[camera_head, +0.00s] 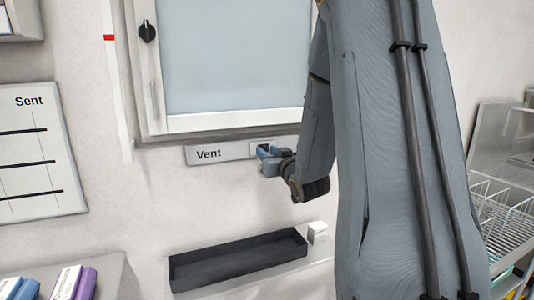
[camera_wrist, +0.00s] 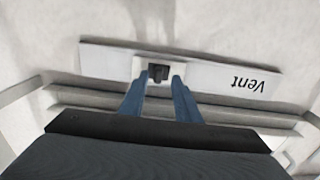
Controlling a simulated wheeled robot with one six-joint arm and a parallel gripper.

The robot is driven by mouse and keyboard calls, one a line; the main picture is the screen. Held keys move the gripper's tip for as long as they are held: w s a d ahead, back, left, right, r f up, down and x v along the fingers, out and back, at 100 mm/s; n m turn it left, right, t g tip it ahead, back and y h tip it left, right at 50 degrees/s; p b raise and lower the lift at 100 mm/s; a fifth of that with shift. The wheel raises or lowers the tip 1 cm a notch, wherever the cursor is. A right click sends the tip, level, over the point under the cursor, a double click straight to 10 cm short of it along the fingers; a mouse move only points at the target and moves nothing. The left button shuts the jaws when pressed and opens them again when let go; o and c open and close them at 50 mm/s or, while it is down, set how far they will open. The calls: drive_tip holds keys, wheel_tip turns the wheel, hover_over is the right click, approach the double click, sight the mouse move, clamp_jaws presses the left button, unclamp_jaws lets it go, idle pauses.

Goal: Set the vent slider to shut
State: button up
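The vent panel (camera_head: 233,152) is a grey strip on the wall below the window, labelled "Vent". In the wrist view the panel (camera_wrist: 220,78) appears upside down. Its slider, a dark knob (camera_wrist: 158,72) on a pale plate, sits left of the label there, near the strip's middle. My gripper (camera_head: 267,156) is at the right part of the panel in the head view. In the wrist view my blue fingers (camera_wrist: 158,84) point at the knob, one on each side, with visible gaps. They look open, with nothing held. In the head view the gripper and arm partly hide the slider area.
A framed window (camera_head: 235,55) with a black knob (camera_head: 147,32) is above the panel. A dark open tray (camera_head: 238,261) is below. A "Sent" board (camera_head: 37,150) hangs at left. A wire rack (camera_head: 500,205) stands at right. My arm blocks much of the right side.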

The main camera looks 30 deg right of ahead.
drive_tip(key=s+a+b, duration=0.1)
drive_tip(key=s, duration=0.5)
drive_tip(key=shift+s+b, duration=0.35)
drive_tip(key=shift+s, duration=0.05)
drive_tip(key=s+a+f+g, duration=0.4)
drive_tip(key=a+f+g, duration=0.45)
drive_tip(key=f, duration=0.55)
drive_tip(key=s+a+f+g+y, duration=0.1)
drive_tip(key=s+a+f+g, duration=0.2)
drive_tip(key=s+a, duration=0.3)
drive_tip(key=s+a+f+n+g+y, duration=0.1)
drive_tip(key=s+a+f+g, duration=0.3)
drive_tip(key=s, duration=0.7)
drive_tip(key=a+g, duration=0.1)
drive_tip(key=a, duration=0.1)
drive_tip(key=shift+s+a+f, duration=0.15)
drive_tip(key=shift+a+f, duration=0.05)
drive_tip(key=shift+a, duration=0.2)
drive_tip(key=shift+a+n, duration=0.15)
drive_tip(key=shift+n, duration=0.15)
